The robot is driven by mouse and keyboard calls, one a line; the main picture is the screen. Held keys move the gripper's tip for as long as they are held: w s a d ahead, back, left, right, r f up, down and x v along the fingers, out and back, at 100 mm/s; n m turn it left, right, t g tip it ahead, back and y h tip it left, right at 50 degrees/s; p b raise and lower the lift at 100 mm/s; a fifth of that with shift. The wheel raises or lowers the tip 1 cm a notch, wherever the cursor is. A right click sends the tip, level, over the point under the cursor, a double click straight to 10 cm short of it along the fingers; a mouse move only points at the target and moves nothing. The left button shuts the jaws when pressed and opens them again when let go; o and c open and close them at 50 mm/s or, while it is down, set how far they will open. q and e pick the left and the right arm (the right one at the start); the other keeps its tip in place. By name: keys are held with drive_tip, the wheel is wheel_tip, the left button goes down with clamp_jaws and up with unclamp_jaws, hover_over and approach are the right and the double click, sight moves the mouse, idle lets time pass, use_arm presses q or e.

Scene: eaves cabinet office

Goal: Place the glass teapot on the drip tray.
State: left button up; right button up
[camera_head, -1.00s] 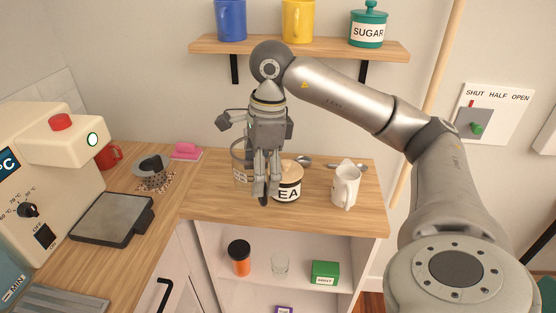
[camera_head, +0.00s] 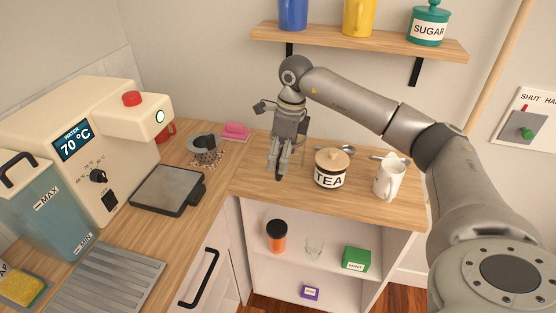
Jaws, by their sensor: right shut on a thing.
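My right gripper (camera_head: 278,168) is over the wooden counter, pointing down, left of the TEA jar. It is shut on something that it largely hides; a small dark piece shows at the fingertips. I cannot make out the glass teapot clearly; only faint thin outlines show beside the gripper. A flat grey tray with a dark rim (camera_head: 164,188), which looks like the drip tray, lies in front of the cream water machine (camera_head: 100,130). It is bare and well left of the gripper. My left gripper is not in view.
The TEA jar (camera_head: 330,169) and a white mug (camera_head: 388,181) stand right of the gripper. A strainer (camera_head: 203,146) and a pink block (camera_head: 235,131) lie behind the tray. A ribbed grey panel (camera_head: 105,282) is at front left. A shelf (camera_head: 365,39) hangs above.

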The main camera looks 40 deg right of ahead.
drive_tip(key=shift+w+f+p, duration=0.2)
drive_tip(key=shift+w+f, duration=0.2)
drive_tip(key=shift+f, duration=0.55)
drive_tip(key=shift+w+f+p, duration=0.2)
drive_tip(key=shift+w+f, duration=0.15)
drive_tip(key=shift+f, duration=0.6)
drive_tip(key=shift+w+f+p, duration=0.2)
drive_tip(key=shift+w+f, duration=0.2)
drive_tip(key=shift+f, duration=0.55)
drive_tip(key=shift+f, duration=0.1)
drive_tip(key=o, duration=1.4)
